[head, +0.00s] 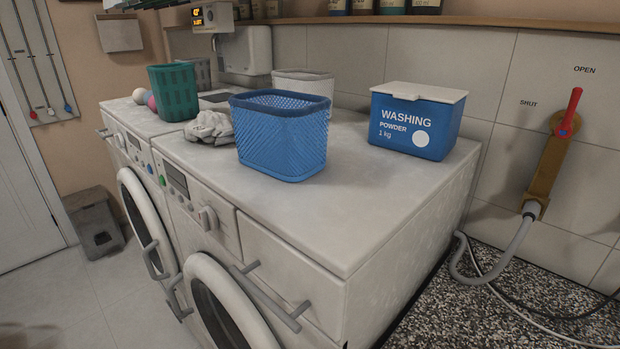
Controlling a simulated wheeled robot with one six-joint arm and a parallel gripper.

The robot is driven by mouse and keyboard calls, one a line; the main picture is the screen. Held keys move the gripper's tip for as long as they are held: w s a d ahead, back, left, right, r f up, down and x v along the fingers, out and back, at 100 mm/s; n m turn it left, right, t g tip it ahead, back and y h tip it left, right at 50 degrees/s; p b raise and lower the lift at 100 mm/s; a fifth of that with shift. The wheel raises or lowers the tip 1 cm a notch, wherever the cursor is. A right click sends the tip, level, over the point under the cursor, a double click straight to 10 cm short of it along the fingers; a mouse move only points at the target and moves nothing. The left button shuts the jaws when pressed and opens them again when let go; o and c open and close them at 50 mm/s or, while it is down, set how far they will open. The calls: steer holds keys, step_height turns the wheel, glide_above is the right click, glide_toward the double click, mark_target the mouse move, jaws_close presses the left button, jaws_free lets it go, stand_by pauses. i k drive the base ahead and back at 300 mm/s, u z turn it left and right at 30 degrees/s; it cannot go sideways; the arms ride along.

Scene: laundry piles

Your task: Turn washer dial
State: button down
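Two white front-loading washers stand side by side. The nearer washer (300,225) has a grey-white round dial (208,218) on its front panel, right of a dark display (177,178) and small coloured buttons. The dial's pointer direction is too small to tell. The farther washer (113,112) also has a small dial (120,140) on its panel. Both round doors look shut. My gripper is not in this view.
On the washers stand a blue basket (282,140), a green basket (173,92), a crumpled grey cloth (209,127) and a washing powder box (414,120). A red-handled valve (570,112) is on the right wall. Floor at left is mostly clear.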

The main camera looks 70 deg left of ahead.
mark_target(208, 218)
steer(key=u, duration=2.85)
